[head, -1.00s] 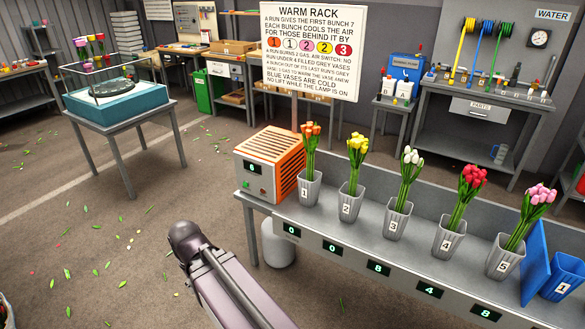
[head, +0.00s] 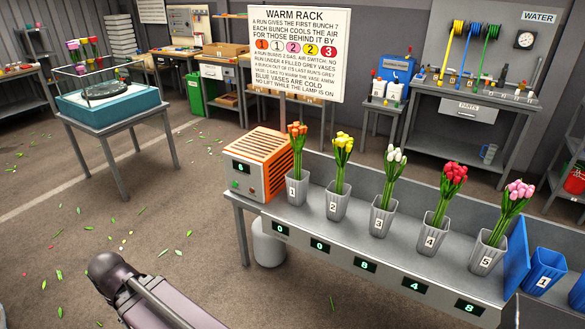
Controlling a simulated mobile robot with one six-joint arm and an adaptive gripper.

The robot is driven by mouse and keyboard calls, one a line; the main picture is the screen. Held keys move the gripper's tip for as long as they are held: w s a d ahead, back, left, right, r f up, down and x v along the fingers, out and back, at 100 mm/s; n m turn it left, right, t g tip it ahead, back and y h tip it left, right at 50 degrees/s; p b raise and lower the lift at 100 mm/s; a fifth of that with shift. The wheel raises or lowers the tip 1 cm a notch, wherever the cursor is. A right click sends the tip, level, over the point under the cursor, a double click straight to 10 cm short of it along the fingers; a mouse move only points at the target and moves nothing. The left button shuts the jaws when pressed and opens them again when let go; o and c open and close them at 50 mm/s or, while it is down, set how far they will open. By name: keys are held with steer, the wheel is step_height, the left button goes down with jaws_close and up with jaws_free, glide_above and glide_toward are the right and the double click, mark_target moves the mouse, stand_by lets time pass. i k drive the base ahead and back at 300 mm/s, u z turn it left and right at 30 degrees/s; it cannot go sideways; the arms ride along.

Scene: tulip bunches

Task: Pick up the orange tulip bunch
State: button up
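The orange tulip bunch (head: 297,152) stands in the grey vase numbered 1 (head: 295,190), at the left end of the rack's row, right beside the orange heater box (head: 262,160). Grey vases 2 to 5 hold yellow tulips (head: 342,152), white tulips (head: 393,165), red tulips (head: 449,182) and pink tulips (head: 510,203). Part of my arm shows at the lower left, but my gripper's fingers are not in view.
A sign (head: 297,55) stands behind the heater. A blue divider (head: 516,258) and a blue vase numbered 1 (head: 543,270) are at the rack's right end. Number displays line the rack's front edge (head: 340,257). The floor between is open.

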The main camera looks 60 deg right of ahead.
mark_target(299, 141)
steer(key=u, duration=0.1)
steer(key=k, duration=0.85)
steer(key=z, duration=2.45)
steer(key=i, duration=0.65)
steer(key=u, duration=0.2)
